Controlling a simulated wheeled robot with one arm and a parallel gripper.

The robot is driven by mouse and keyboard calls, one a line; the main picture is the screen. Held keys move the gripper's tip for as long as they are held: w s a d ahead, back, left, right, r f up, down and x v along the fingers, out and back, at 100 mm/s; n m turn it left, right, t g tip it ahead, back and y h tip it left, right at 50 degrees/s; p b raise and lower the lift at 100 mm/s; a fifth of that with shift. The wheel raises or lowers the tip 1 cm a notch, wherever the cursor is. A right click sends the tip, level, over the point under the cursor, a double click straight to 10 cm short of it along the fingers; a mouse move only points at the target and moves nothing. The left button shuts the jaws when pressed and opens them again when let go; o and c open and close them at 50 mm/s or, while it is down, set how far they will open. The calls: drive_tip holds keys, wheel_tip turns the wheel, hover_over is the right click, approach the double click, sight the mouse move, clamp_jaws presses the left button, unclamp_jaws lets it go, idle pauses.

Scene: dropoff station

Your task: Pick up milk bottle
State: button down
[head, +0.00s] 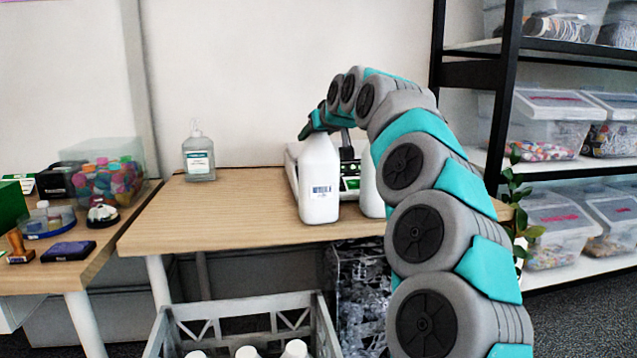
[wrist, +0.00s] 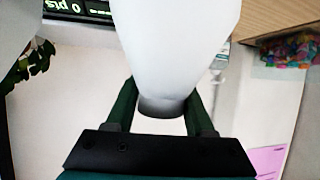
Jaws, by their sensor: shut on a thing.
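A second white bottle (head: 370,188) stands just to the right, mostly hidden by my arm.
A scale (head: 350,184) with a green display stands behind the bottles. A sanitizer bottle (head: 199,155) stands at the table's back left. A grey crate (head: 245,308) with several white bottles is in front, below. A shelf with clear bins (head: 560,120) stands right.

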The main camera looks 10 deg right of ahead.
idle(0.4)
drive_tip(key=shift+r+p, duration=0.35)
drive_tip(key=shift+r, duration=1.5)
drive_tip(key=shift+s+d+f, duration=0.1)
drive_tip(key=shift+s+d, duration=0.05)
drive_tip(key=shift+s, duration=0.1)
drive_tip(key=s+d, duration=0.3)
drive_tip(key=s, duration=0.4)
drive_tip(key=s+d+r+b, duration=0.1)
drive_tip(key=s+d, duration=0.2)
drive_tip(key=s, duration=0.4)
drive_tip(key=shift+r+b, duration=0.3)
drive_tip(key=shift+s+d, duration=0.1)
